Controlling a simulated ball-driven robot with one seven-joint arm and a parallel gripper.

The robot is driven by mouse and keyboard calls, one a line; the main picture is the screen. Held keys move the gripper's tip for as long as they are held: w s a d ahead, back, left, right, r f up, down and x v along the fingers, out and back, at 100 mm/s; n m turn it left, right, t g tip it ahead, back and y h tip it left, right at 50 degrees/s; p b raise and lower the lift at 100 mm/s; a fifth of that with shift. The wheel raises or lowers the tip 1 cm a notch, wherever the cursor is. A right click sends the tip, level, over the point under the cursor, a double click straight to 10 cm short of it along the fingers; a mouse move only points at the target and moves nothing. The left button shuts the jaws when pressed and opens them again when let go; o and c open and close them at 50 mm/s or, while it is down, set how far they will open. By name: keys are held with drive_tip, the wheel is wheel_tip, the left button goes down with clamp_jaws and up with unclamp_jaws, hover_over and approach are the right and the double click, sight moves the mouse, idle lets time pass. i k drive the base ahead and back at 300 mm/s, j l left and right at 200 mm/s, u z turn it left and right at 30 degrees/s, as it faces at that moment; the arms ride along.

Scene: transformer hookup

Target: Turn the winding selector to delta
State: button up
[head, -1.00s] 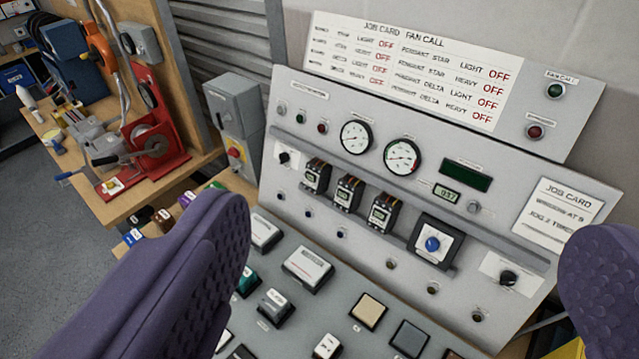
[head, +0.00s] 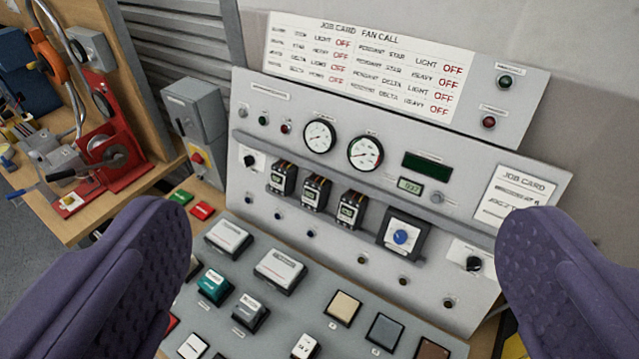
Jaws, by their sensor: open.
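The grey control panel (head: 330,225) fills the middle of the head view. Its labels are too small to read, so I cannot tell for sure which knob is the winding selector. A black rotary knob (head: 473,264) sits on a white plate at the panel's lower right. A blue round knob (head: 401,237) sits on a dark square mount left of it. A small black knob (head: 250,160) is at the panel's far left. My gripper (head: 343,225) is open and empty, its two purple fingers wide apart in front of the panel, with the right finger close to the white-plate knob in the picture.
Two gauges (head: 342,145), several small breaker-like modules (head: 314,191) and a job card (head: 514,197) are on the panel. A sloped desk with blocks and buttons (head: 280,270) lies below. A grey switch box (head: 196,118) and a red machine (head: 106,155) stand to the left.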

sight(249, 161)
drive_tip(key=i+j+z, duration=0.1)
drive_tip(key=z, duration=0.85)
drive_tip(key=j+z, duration=0.3)
drive_tip(key=j, duration=0.2)
drive_tip(key=k+j+z, duration=0.1)
drive_tip(key=j+z, duration=0.2)
drive_tip(key=j, duration=0.15)
drive_tip(key=k+j+z, duration=0.1)
drive_tip(key=j+z, duration=0.2)
drive_tip(key=j, duration=0.15)
drive_tip(key=k+j, duration=0.1)
drive_tip(key=j, duration=0.25)
drive_tip(key=k+j, duration=0.1)
drive_tip(key=j, duration=0.3)
drive_tip(key=k+j+z, duration=0.1)
drive_tip(key=j, duration=0.25)
drive_tip(key=k+j, duration=0.1)
drive_tip(key=j, duration=0.3)
